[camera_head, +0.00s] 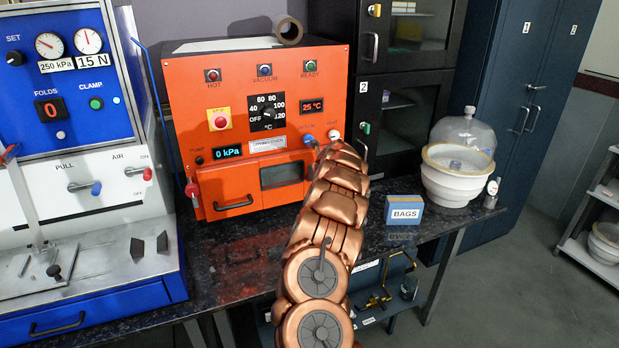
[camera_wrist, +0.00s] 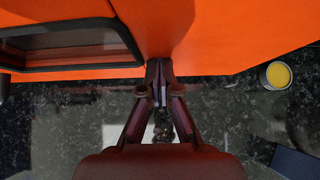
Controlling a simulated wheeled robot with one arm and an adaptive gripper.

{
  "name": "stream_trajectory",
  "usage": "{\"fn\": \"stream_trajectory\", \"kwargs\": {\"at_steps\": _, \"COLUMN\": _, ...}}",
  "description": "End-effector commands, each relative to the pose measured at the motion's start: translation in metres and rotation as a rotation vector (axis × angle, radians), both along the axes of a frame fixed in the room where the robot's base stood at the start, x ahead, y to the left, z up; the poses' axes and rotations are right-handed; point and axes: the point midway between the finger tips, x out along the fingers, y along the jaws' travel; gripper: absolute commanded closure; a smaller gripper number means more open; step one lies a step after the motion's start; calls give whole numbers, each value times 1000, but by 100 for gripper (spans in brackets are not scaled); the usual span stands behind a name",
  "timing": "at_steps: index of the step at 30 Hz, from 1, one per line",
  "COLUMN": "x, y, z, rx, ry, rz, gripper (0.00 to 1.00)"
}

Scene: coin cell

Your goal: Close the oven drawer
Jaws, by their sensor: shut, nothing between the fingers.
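The orange oven (camera_head: 262,95) stands on the dark speckled bench. Its drawer (camera_head: 262,196), low on the front, has a dark window and a black bar handle (camera_head: 233,203). The drawer front appears to stand out a little from the oven body; the exact gap cannot be told. In the wrist view the drawer's dark window (camera_wrist: 75,45) is at upper left, with an orange side face beside it. My gripper (camera_wrist: 159,65) is shut and empty, its tips at the orange edge right of the window; contact cannot be told. My copper arm hides the gripper in the head view.
A blue-and-white press (camera_head: 75,130) stands left of the oven. A blue BAGS box (camera_head: 404,210) and a white bowl with glass dome (camera_head: 456,180) stand to the right. A small pot with yellow contents (camera_wrist: 277,75) is right of my gripper. A roll (camera_head: 289,31) lies on the oven.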

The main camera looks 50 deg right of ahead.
Motion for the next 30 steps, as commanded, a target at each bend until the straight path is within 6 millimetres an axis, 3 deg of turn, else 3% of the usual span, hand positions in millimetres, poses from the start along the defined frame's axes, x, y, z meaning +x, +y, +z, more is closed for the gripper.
{"fn": "stream_trajectory", "kwargs": {"at_steps": 16, "x": 5, "y": -1, "z": 9, "rx": -15, "ry": -15, "rz": -4, "gripper": 100}}
{"fn": "stream_trajectory", "kwargs": {"at_steps": 30, "x": -27, "y": 15, "z": 8, "rx": -4, "ry": -7, "rz": -6, "gripper": 100}}
